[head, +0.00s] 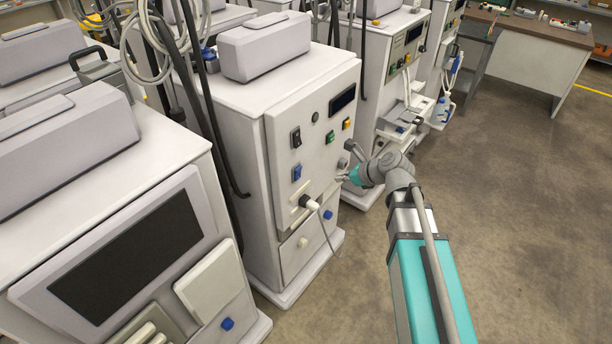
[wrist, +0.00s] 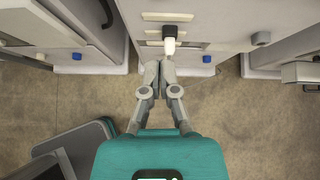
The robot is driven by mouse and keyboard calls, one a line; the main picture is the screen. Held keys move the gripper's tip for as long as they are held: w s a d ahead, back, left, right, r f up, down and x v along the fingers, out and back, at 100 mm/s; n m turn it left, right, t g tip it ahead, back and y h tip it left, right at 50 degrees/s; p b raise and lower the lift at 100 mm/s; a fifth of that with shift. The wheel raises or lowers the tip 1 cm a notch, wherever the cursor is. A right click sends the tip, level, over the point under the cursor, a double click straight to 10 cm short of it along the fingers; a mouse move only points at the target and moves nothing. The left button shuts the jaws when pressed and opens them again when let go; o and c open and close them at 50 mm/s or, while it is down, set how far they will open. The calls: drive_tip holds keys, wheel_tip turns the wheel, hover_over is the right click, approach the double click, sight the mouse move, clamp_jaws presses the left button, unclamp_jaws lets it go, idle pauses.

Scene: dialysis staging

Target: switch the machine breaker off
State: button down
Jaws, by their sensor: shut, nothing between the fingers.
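The white machine (head: 312,190) in the middle has a front panel with a black rocker switch (head: 296,137) at its upper left and a blue switch (head: 297,172) below it. I cannot tell from labels which one is the breaker. A white plug with a cord (head: 311,204) sits low on the panel. It also shows as a white plug (wrist: 169,46) in the wrist view, just beyond my fingertips. My gripper (head: 342,178) is in front of the panel's lower right side. In the wrist view my gripper (wrist: 158,66) has its fingers together and empty.
A machine with a dark screen (head: 130,258) stands at the near left. Another machine (head: 398,75) stands behind to the right, with a tray on its front. Blue knobs (wrist: 207,59) sit low on the fronts. The floor (head: 520,200) at right is clear.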

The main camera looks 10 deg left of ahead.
drive_tip(key=shift+w+a+r+m, duration=0.1)
drive_tip(key=shift+w+a+m, duration=0.1)
drive_tip(key=shift+a+m, duration=0.25)
drive_tip(key=b, duration=0.6)
approach(300, 174)
drive_tip(key=x, duration=0.5)
drive_tip(key=shift+s+f, duration=0.1)
drive_tip(key=shift+f, duration=0.3)
drive_tip(key=shift+a, duration=0.6)
drive_tip(key=shift+w+d+r+p, duration=0.15)
drive_tip(key=shift+w+p, duration=0.25)
drive_tip(key=shift+p, duration=0.05)
